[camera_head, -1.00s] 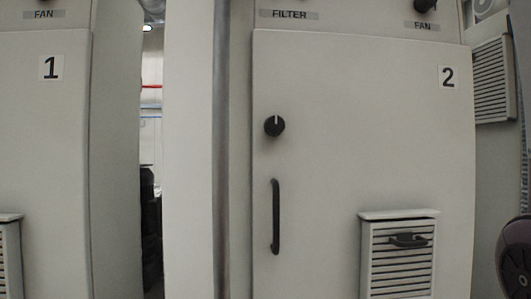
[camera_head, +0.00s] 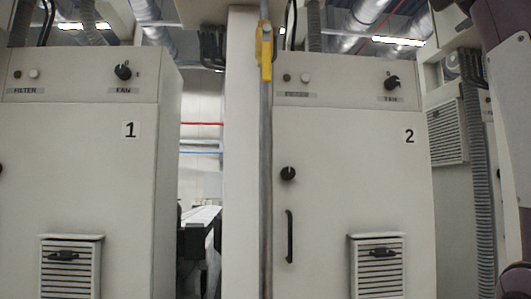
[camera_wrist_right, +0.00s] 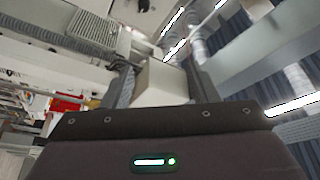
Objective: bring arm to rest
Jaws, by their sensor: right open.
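A pale boxy shape shows between the fingers in the background; I see nothing held. My left arm and left gripper are not in view.
Cabinet 1 (camera_head: 75,170) and cabinet 2 (camera_head: 340,200) face me, both closed. Cabinet 2 has a black knob (camera_head: 288,174), a handle (camera_head: 290,236) and a louvred vent (camera_head: 377,270). A grey pipe with a yellow lever (camera_head: 265,52) stands between them.

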